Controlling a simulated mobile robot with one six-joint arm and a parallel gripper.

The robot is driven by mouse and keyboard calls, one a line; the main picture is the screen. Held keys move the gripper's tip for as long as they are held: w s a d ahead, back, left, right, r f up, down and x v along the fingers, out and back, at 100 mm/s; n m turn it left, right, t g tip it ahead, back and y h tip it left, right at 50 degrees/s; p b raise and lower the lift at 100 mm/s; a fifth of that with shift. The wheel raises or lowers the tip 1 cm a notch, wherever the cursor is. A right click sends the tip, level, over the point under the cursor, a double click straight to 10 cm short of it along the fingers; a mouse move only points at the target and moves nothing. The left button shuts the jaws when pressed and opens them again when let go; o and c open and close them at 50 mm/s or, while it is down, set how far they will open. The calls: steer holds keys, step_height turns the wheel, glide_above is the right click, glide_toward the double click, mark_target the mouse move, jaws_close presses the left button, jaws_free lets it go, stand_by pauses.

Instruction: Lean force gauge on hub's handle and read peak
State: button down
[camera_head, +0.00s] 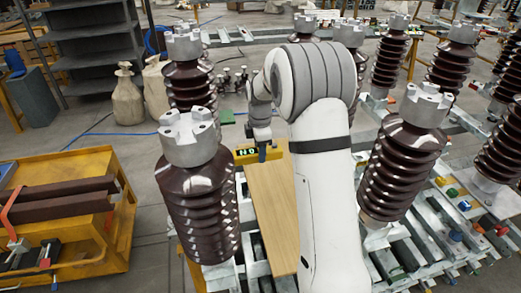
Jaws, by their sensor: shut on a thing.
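My gripper (263,146) is in the middle of the view, at the end of my white arm, and is shut on the yellow force gauge (243,158). The gauge has a dark display with green characters, too small to read surely. It is held above or in front of a pale wooden board (272,205); I cannot tell whether they touch. I cannot make out the hub or its handle; my arm hides part of the scene behind it.
Brown ribbed insulators with grey metal caps stand at left (198,190) and right (405,165), close to my arm, with several more behind. A yellow cart (85,155) with dark bars stands at left. Grey shelves (88,45) and pale sacks (127,97) are behind. Floor between cart and insulators is mostly clear.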

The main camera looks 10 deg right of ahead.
step_height(320, 180, down, 16)
steer(key=a+b, duration=0.2)
steer(key=b, duration=0.9)
steer(key=shift+a, duration=0.3)
stand_by(0.7)
steer(key=shift+a, duration=1.15)
stand_by(1.3)
steer(key=shift+d, duration=2.35)
steer(key=shift+r+p, duration=4.5)
steer(key=shift+r, duration=3.1)
